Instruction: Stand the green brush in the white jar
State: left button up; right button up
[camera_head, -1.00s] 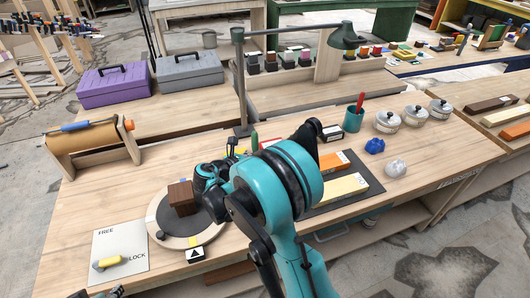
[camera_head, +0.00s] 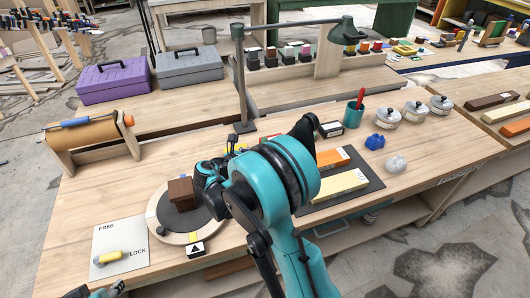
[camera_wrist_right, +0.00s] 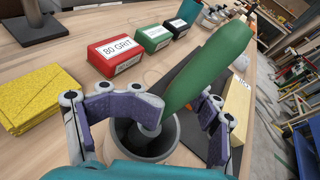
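The green brush (camera_wrist_right: 212,62) shows in the right wrist view, tilted with its green end to the upper right. Its narrow grey lower part reaches into the mouth of a jar (camera_wrist_right: 168,150), whose inside looks dark grey. My right gripper (camera_wrist_right: 182,112) has its two purple-padded fingers apart on either side of the brush above the jar. The left pad is close to the brush; whether it touches is unclear. In the head view my right arm hides the jar and brush. My left gripper (camera_head: 104,291) shows only partly at the bottom left edge.
Red (camera_wrist_right: 115,56), green (camera_wrist_right: 153,37) and black (camera_wrist_right: 177,27) grit boxes stand behind the jar. Yellow sheets (camera_wrist_right: 40,105) lie left. A round turntable (camera_head: 160,226) with a brown block (camera_head: 181,194) and a lamp base (camera_head: 244,127) are nearby.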

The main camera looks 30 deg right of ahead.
jog(key=v, duration=1.2)
dwell(0.6)
jog(key=s+a+f+m+t+y, duration=0.1)
jog(key=s+a+m+t+y, duration=0.1)
jog(key=s+a+m+y, duration=0.2)
jog(key=s+a+f+m+t+y, duration=0.1)
jog(key=s+a+m+y, duration=0.3)
jog(key=s+m+y, duration=0.5)
jog(key=s+m+t, duration=0.1)
jog(key=s+m, duration=0.3)
jog(key=m, duration=0.6)
jog(key=shift+a+y, duration=0.25)
jog(key=shift+y, duration=0.15)
jog(key=shift+f, duration=0.1)
